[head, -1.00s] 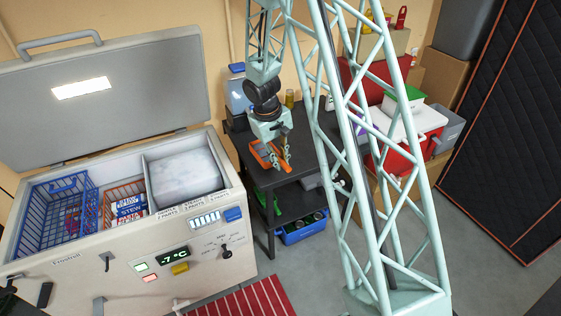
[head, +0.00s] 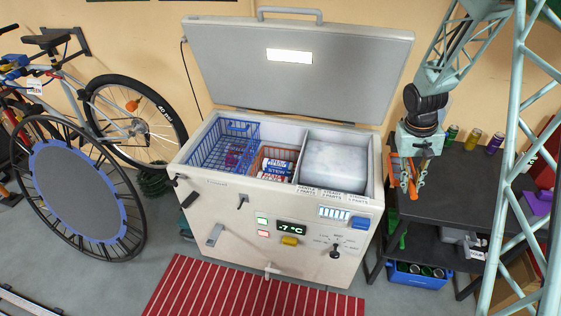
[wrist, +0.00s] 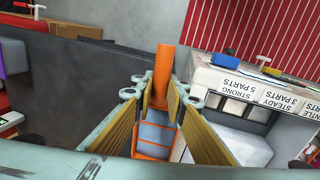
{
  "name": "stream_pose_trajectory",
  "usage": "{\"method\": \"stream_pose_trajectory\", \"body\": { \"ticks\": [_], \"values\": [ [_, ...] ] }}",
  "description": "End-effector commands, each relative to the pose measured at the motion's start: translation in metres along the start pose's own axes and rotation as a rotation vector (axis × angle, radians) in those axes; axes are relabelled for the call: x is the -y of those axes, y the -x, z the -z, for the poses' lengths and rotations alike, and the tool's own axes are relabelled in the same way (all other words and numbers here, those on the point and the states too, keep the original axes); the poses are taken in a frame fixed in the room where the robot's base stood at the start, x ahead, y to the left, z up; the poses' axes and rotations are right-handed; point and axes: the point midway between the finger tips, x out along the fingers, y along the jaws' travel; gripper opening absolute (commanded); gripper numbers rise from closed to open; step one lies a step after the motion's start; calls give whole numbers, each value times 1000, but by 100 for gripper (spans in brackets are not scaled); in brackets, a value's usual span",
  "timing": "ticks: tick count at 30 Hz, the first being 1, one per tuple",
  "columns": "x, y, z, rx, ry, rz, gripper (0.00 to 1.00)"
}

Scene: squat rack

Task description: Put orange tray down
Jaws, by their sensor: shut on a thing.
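The orange tray (head: 402,168) is held up in the head view, between the chest freezer's right wall and the left part of the black table. My gripper (head: 413,184) is shut on it. In the wrist view, an orange upright part of the tray (wrist: 163,68) sits between the pads of my gripper (wrist: 162,98). Below it show orange bars with a blue-grey surface. Much of the tray is hidden by the fingers, and I cannot tell whether its underside touches anything.
The open freezer (head: 283,245) holds a blue basket (head: 222,146), an orange basket with packets (head: 274,161) and a pale block (head: 335,165). The black table (head: 462,180) has several cans (head: 473,138) at its back and bare top in the middle. A blue crate (head: 418,277) sits beneath.

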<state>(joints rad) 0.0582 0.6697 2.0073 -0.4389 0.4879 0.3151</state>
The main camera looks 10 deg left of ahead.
Motion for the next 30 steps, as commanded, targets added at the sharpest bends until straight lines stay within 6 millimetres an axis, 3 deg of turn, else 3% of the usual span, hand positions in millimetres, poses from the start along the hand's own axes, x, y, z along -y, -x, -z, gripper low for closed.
{"method": "stream_pose_trajectory", "body": {
  "ticks": [6,13,19,30],
  "values": [
    [49,28,8,-1,-6,2,0],
    [84,49,9,2,-14,4,0],
    [96,56,8,4,-17,5,0],
    [97,56,8,4,-18,5,0]
  ]
}}
